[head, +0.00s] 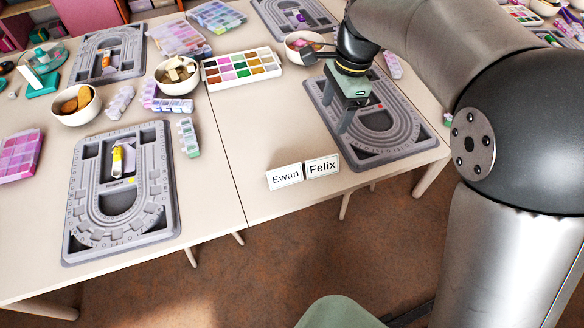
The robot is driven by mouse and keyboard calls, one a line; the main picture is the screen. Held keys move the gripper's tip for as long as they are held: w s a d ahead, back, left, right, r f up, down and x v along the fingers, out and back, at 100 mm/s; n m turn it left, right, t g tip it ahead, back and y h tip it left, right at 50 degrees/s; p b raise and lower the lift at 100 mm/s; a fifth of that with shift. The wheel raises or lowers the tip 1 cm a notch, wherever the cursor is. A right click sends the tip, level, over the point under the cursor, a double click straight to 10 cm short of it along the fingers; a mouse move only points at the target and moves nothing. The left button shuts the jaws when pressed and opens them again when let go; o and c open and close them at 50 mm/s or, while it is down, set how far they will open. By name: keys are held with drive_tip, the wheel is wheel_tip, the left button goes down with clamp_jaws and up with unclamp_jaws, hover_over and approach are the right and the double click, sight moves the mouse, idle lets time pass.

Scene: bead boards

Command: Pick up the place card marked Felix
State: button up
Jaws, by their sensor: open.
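The place card marked Felix (322,167) stands near the front edge of the table, right beside a second card marked Ewan (284,176) on its left. Both are white with dark print facing me. My gripper (336,120) points down over the left part of the right-hand grey bead board, above and slightly right of the Felix card in the picture. Its two fingers are apart with nothing seen between them. How high the fingertips are above the board is hard to tell.
The grey bead board (425,135) lies right behind the cards. A paint-like tray of coloured beads (240,67) and bowls (176,75) stand further back. Another bead board (170,210) lies on the left table. The tabletop left of the cards (235,130) is clear.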

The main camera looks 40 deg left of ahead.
sight(323, 158)
drive_tip(key=f, duration=0.8)
drive_tip(key=s+f, duration=0.1)
drive_tip(key=f, duration=0.3)
drive_tip(key=shift+s+a+b, duration=0.1)
drive_tip(key=shift+a+b, duration=0.2)
drive_tip(key=shift+a, duration=0.1)
drive_tip(key=f, duration=0.4)
drive_tip(key=shift+s+d+f, duration=0.1)
drive_tip(key=shift+s+d, duration=0.15)
drive_tip(key=shift+s, duration=0.05)
drive_tip(key=shift+f, duration=0.5)
drive_tip(key=c, duration=1.3)
